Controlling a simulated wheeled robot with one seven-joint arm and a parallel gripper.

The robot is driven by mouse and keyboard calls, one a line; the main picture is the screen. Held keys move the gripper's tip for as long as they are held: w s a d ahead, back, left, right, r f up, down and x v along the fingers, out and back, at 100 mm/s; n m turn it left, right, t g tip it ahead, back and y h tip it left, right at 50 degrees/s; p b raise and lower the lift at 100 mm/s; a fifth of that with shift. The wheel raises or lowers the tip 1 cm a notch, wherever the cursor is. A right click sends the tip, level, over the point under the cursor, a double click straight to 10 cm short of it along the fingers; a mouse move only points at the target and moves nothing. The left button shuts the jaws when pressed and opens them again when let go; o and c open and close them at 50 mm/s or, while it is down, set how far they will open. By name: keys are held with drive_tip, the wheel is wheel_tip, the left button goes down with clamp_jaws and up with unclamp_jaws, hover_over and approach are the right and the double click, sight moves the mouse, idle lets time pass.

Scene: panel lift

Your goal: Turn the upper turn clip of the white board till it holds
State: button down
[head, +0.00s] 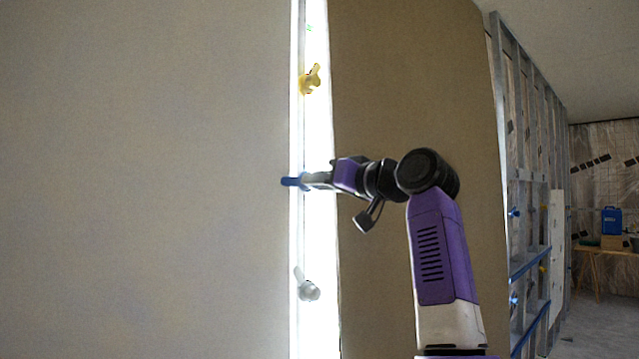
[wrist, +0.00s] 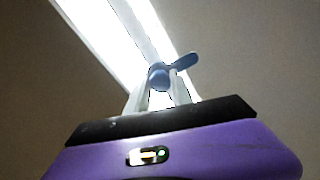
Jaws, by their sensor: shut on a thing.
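A large pale board (head: 150,180) fills the left of the head view. Along its right edge are a yellow turn clip (head: 310,80) at the top, a blue turn clip (head: 289,182) in the middle and a grey-white turn clip (head: 307,290) below. My gripper (head: 310,181) reaches in from the right and is shut on the blue clip. In the wrist view the blue clip (wrist: 160,77) sits between the fingertips, with one wing pointing up and right. The fingers partly hide its base. I cannot tell whether it overlaps the board firmly.
A bright vertical gap (head: 317,240) runs beside the clips. A brown panel (head: 410,80) stands right of the gap, behind my arm. Farther right are a metal stud frame (head: 530,130) and a wooden table (head: 600,252) with a blue container (head: 611,221). Floor shows at the far right.

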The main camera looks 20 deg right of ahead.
drive_tip(key=shift+f, duration=0.2)
drive_tip(key=c, duration=1.4)
unclamp_jaws()
drive_tip(key=shift+r, duration=0.1)
drive_tip(key=b+v, duration=0.2)
drive_tip(key=v, duration=0.5)
drive_tip(key=shift+s+d, duration=0.15)
drive_tip(key=shift+s, duration=0.2)
drive_tip(key=shift+r, duration=0.1)
